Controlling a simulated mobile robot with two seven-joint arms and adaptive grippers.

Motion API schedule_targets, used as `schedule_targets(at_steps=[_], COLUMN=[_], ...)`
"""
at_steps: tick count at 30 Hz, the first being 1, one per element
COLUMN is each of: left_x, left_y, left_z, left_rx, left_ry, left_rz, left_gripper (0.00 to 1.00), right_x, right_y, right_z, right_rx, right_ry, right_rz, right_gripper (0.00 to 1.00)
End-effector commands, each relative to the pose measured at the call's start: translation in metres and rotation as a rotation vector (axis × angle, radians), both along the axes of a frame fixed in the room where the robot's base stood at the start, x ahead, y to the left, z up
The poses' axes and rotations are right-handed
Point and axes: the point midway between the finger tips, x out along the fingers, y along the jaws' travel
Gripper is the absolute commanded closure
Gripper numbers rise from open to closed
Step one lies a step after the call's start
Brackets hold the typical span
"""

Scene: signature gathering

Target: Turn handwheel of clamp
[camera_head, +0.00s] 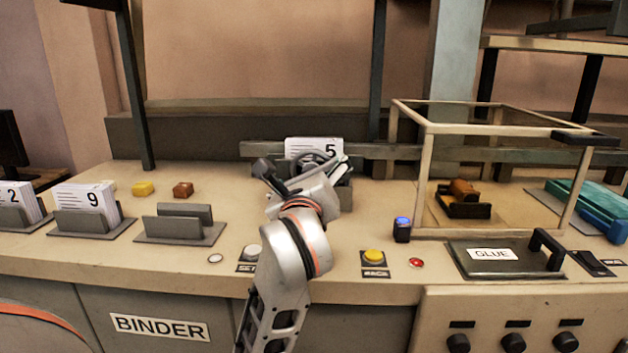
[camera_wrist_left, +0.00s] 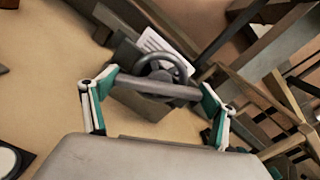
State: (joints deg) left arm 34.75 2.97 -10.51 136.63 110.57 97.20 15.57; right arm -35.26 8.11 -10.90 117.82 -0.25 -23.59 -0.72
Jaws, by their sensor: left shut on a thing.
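The green-padded fingers of my left gripper (camera_wrist_left: 160,88) stand at the two ends of this crossbar, shut on the clamp. Which part of the wheel the bar belongs to is hard to tell. My right gripper is in neither view.
Card holders marked 9 (camera_head: 92,205) and 2 stand at the left, beside an empty holder (camera_head: 180,228). Buttons, among them a yellow one (camera_head: 374,256), line the front edge.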

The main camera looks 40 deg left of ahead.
Motion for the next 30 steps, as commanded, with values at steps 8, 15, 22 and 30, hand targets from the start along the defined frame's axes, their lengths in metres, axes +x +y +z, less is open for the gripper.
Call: schedule_targets(at_steps=[8,15,22,30], left_x=[0.0,0.0,-0.001,-0.001], left_y=[0.0,0.0,0.0,0.0], left_z=[-0.003,-0.001,0.0,0.0], left_rx=[-0.13,-0.18,-0.192,-0.192], left_ry=[-0.077,-0.11,-0.118,-0.118], left_rz=[0.001,0.001,0.0,0.0], left_gripper=[0.36,0.36,0.36,0.07], right_x=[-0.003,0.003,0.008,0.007], right_y=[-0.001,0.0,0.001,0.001], right_z=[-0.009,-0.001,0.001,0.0], right_rx=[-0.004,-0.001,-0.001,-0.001], right_ry=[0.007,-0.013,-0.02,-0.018], right_rz=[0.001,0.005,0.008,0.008], right_gripper=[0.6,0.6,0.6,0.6])
